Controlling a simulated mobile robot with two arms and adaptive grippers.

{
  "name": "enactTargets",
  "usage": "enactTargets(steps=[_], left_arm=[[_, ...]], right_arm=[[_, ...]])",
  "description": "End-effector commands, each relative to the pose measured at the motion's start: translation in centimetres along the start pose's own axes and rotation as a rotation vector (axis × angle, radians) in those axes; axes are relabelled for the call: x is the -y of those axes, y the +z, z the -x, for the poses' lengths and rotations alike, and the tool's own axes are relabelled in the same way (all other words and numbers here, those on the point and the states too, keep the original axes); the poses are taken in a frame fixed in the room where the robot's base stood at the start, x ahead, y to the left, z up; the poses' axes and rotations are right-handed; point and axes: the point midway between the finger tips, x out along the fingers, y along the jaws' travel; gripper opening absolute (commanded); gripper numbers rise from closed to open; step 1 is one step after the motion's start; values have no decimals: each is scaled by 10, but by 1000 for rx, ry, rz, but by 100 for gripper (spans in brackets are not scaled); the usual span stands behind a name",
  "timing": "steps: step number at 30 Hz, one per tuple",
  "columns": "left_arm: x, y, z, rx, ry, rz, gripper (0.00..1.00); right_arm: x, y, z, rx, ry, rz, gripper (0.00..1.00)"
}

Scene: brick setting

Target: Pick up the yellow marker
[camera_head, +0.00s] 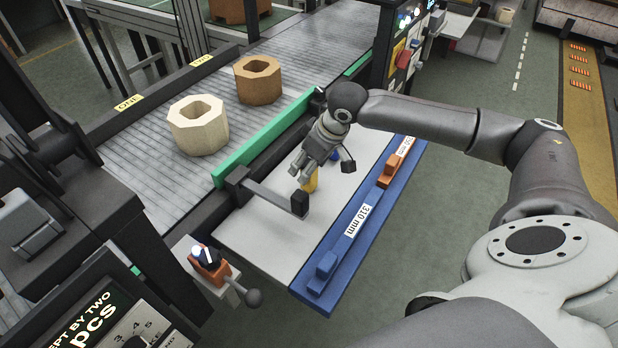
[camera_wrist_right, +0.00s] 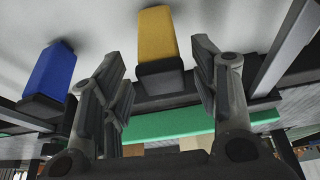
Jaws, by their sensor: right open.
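The yellow marker (camera_head: 311,183) is by the white board (camera_head: 262,228), partly hidden behind my right gripper (camera_head: 301,172) in the head view. In the right wrist view the yellow marker (camera_wrist_right: 157,34) has a dark end and lies between the lines of my two right fingers (camera_wrist_right: 158,72). The right gripper is open. I see no finger closed on the marker, and cannot tell how far the gap is. A blue marker-like block (camera_wrist_right: 52,72) is left of the yellow one; a bit of blue shows behind the gripper in the head view. My left gripper is not in view.
A blue rail (camera_head: 325,273) marked 310 mm, with an orange block (camera_head: 393,168), edges the board. A black-ended bar (camera_head: 275,192) reaches over the board near my gripper. A green rail (camera_head: 250,150) borders the roller conveyor, which carries a cream ring (camera_head: 198,137) and a brown ring (camera_head: 258,92).

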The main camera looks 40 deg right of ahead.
Motion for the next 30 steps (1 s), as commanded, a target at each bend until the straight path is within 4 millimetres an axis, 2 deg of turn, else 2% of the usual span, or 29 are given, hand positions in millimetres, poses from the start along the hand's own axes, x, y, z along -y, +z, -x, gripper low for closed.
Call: enactTargets(steps=[3, 6, 15, 26, 27, 30], left_arm=[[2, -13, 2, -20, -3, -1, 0], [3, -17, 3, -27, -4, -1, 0], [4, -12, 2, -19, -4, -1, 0], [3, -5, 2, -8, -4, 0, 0], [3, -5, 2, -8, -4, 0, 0], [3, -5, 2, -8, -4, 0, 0]], right_arm=[[3, 2, -20, 3, -2, -1, 55], [3, 1, -31, 1, -2, -1, 55], [2, 1, -35, 1, -1, 1, 55], [2, 1, -35, 0, -1, 1, 9], [2, 1, -35, 0, 0, 1, 6], [2, 1, -35, -1, 0, 1, 6]])
